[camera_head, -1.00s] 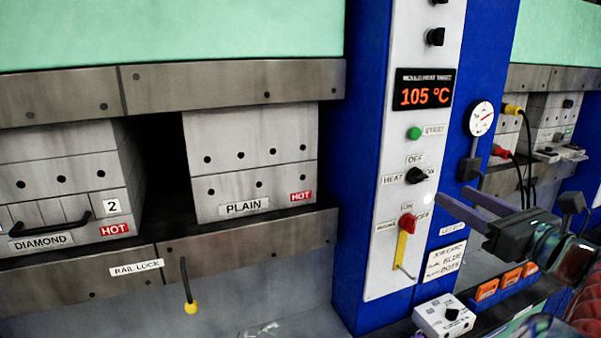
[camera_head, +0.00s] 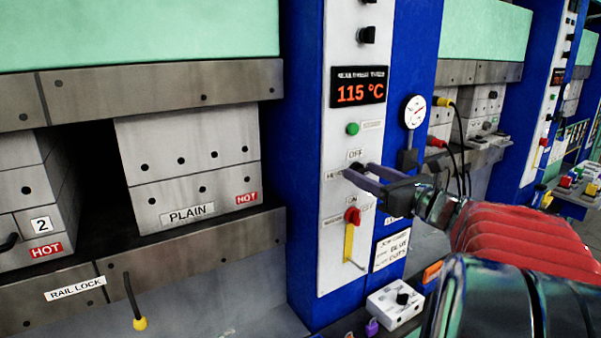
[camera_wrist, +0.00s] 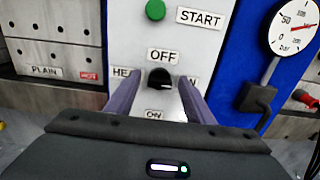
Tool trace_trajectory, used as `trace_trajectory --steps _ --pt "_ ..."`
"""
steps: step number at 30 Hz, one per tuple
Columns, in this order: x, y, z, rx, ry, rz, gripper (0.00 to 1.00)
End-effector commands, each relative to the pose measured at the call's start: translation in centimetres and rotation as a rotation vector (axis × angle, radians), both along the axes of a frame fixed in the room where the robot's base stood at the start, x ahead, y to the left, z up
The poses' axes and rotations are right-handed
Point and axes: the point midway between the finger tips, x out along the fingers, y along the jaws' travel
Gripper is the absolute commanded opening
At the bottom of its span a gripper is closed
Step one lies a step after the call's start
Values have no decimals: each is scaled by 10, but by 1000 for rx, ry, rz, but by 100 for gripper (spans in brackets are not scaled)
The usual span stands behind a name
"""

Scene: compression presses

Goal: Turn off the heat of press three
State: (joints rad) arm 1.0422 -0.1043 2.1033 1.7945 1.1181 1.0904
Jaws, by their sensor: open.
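A light mark on the knob appears to point right. My open gripper (camera_head: 357,171) is at the knob, which its fingers partly cover in the head view. In the wrist view one finger is on each side of the knob, with gaps visible. The display (camera_head: 358,93) above reads 115 °C. No press number shows on this panel.
A green START button (camera_head: 352,129) is above the knob, and a red knob (camera_head: 352,215) with a yellow lever is below. A round gauge (camera_head: 414,112) with a black bracket is to the right. The PLAIN mould (camera_head: 190,165) is marked HOT.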

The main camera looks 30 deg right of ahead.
Motion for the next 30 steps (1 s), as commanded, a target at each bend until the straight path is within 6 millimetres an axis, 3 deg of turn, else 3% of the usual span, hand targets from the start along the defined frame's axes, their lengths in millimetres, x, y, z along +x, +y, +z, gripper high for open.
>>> trace_trajectory --steps 7,24,26,30 --pt "0 0 0 0 0 0 48" --pt "0 0 0 0 0 0 9" --pt "1 7 1 0 -1 3 7" --pt "1 3 0 -5 0 4 7"
